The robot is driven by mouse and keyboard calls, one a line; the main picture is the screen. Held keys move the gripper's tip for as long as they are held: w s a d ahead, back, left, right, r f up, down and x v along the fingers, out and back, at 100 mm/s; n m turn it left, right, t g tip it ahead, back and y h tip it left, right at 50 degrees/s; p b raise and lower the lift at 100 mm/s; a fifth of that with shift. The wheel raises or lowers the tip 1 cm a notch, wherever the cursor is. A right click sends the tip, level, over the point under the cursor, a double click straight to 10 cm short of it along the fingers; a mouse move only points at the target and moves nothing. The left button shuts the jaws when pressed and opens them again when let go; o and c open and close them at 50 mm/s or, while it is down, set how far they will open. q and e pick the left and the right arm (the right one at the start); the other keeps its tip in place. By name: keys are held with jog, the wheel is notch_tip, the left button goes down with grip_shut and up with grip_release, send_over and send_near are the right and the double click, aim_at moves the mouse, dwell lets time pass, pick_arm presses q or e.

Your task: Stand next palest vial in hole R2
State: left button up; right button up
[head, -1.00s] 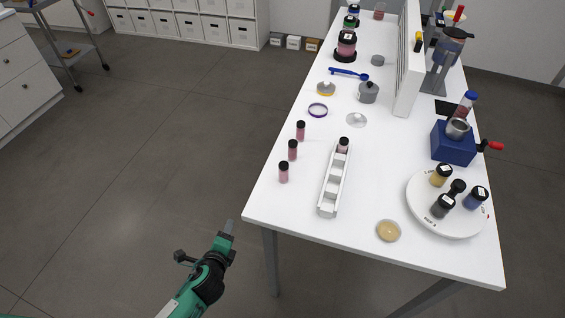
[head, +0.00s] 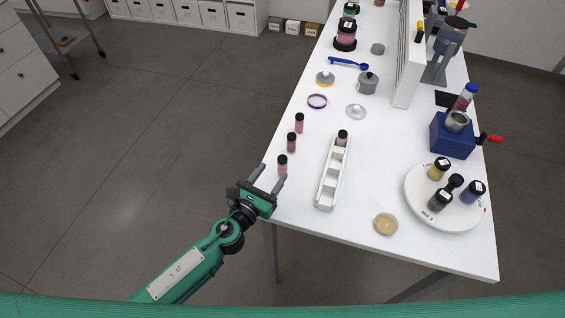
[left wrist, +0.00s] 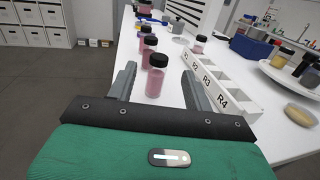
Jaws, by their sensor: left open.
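Three pink vials with black caps stand upright in a line along the table's left edge: the near vial (head: 282,166), the middle vial (head: 291,143) and the far vial (head: 299,123). A white rack (head: 325,196) holds another vial (head: 342,138) in its far hole; its other holes look empty. My right gripper is not in view.
A white round plate (head: 420,207) with several jars stands at the right, near a blue device (head: 451,138). A small tan dish (head: 386,224) lies near the front edge. Lids and a grey pot (head: 367,83) lie farther back. A white panel (head: 407,65) stands behind.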

aim_at(280, 164)
pick_arm(q)
jog(key=x, duration=0.5)
jog(key=f+x, duration=0.1)
jog(key=x, duration=0.1)
jog(key=shift+w+d, duration=0.1)
jog(key=shift+w, duration=0.1)
jog(key=shift+s, duration=0.1)
jog(key=c, duration=1)
